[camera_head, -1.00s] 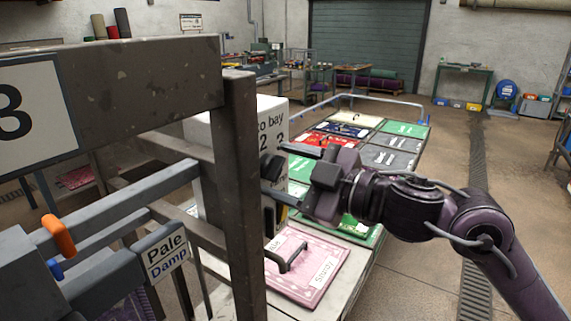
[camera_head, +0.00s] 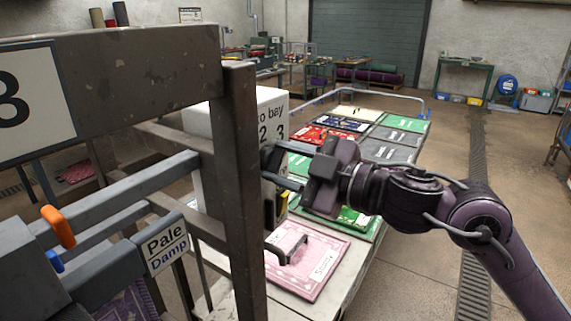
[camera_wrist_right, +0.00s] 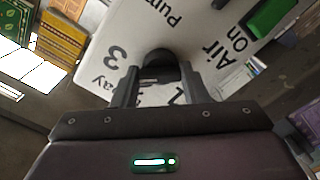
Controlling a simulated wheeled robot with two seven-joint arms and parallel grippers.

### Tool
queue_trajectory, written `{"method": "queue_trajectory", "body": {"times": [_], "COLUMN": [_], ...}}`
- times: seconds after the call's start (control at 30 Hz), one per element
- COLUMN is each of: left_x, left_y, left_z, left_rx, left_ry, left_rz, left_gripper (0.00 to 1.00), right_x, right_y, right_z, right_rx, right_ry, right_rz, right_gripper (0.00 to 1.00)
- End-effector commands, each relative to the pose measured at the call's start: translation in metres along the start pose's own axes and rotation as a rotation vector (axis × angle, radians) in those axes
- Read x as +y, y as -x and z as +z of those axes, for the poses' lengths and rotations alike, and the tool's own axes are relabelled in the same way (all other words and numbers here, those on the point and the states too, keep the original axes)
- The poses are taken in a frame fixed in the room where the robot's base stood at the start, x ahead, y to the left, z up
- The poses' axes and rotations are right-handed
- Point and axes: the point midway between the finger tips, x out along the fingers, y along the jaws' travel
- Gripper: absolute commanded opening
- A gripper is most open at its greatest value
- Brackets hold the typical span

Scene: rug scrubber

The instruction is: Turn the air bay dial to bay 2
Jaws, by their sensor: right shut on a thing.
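The air bay dial (camera_wrist_right: 158,66) is a dark round knob on the white control box (camera_head: 270,104). In the right wrist view it sits between the two fingertips of my right gripper (camera_wrist_right: 160,76), which is shut on it. In the head view my right gripper (camera_head: 274,168) reaches the box's face from the right, and its fingers hide most of the dial. The bay numbers 2 and 3 show above it in the head view. In the wrist view the 3 and part of the 1 show. I cannot tell which number the dial points to. My left gripper is not in view.
A dark metal post (camera_head: 242,190) and beam stand close in front of the box. A sign reading Pale Damp (camera_head: 165,243) hangs at lower left. A pink mat (camera_head: 312,268) lies on the bench below my right gripper. A green switch (camera_wrist_right: 270,18) is on the box.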

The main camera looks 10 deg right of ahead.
Motion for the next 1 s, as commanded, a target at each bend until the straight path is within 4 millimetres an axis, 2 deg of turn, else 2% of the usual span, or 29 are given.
{"method": "queue_trajectory", "body": {"times": [0.7,1.0], "left_x": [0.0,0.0], "left_y": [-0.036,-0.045], "left_z": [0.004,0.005], "left_rx": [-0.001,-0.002], "left_ry": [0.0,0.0], "left_rz": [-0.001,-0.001], "left_gripper": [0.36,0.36], "right_x": [-0.001,-0.001], "right_y": [0.0,0.0], "right_z": [0.001,0.0], "right_rx": [0.001,0.0], "right_ry": [0.574,0.746], "right_rz": [0.001,0.0], "right_gripper": [0.17,0.17]}}
